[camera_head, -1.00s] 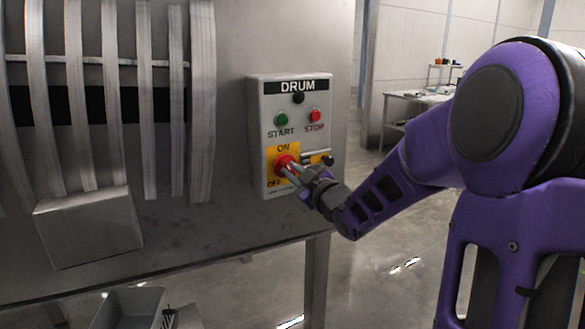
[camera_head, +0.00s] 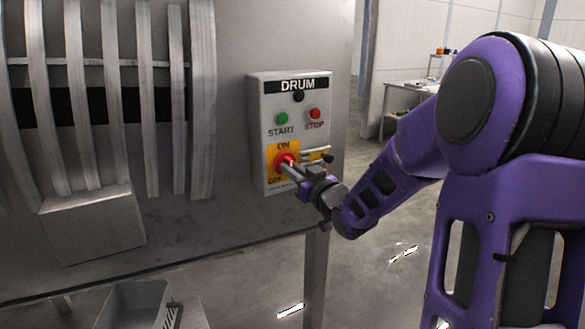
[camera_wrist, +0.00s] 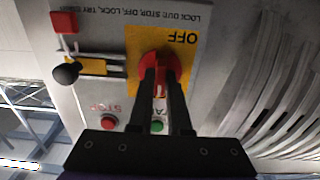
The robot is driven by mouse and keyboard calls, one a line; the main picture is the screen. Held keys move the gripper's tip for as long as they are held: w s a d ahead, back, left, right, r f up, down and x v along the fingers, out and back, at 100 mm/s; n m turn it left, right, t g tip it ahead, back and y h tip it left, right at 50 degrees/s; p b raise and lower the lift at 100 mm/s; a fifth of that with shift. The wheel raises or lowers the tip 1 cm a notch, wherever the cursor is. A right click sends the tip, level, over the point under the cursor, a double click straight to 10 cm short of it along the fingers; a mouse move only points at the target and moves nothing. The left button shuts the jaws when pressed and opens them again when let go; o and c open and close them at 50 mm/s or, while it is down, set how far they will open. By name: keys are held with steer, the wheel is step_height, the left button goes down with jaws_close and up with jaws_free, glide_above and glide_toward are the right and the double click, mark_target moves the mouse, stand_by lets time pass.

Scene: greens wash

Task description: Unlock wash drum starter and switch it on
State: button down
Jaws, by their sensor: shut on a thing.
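The drum starter box (camera_head: 259,125) is on the steel machine front. It has a green START button (camera_head: 282,118), a red STOP button (camera_head: 315,113) and a yellow plate marked ON and OFF. My gripper (camera_head: 291,170) is shut on the red rotary switch (camera_head: 283,160). In the wrist view, upside down, both fingers (camera_wrist: 162,85) close around the red switch (camera_wrist: 158,60). Beside it is a metal slide with a black ball knob (camera_wrist: 66,73), also in the head view (camera_head: 328,158). A red tab (camera_wrist: 65,22) stands beside the slide. The fingers hide the switch's exact angle.
Curved metal bars (camera_head: 202,100) and a steel box (camera_head: 92,222) are on the machine at left. A grey bin (camera_head: 135,303) stands low beneath it, near a metal leg (camera_head: 316,270). A bench (camera_head: 405,95) is far behind. The floor at right looks clear.

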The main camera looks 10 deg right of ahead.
steer(key=shift+r, duration=0.1)
stand_by(0.3)
steer(key=c, duration=0.9)
jaws_free()
steer(key=shift+o, duration=0.2)
steer(key=v, duration=1.2)
